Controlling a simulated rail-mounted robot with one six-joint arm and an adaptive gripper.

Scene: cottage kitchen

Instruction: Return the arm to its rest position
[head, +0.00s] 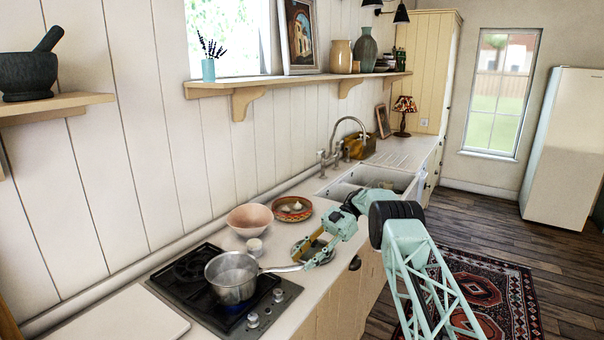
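My arm (396,230) reaches in from the right over the counter. My gripper (306,254) is at its end, low over the counter, right of the hob. Its two fingers look spread with a gap between them, and I see nothing held in the gap. A steel saucepan (232,290) sits on the hob. Its handle (283,268) points right and ends close to the lower finger; I cannot tell whether they touch. A dark round item (299,247) on the counter is partly hidden by my gripper.
The black hob (188,276) has a blue flame under the saucepan. The sink (366,179) and tap lie beyond. A wooden shelf (222,88) runs above.

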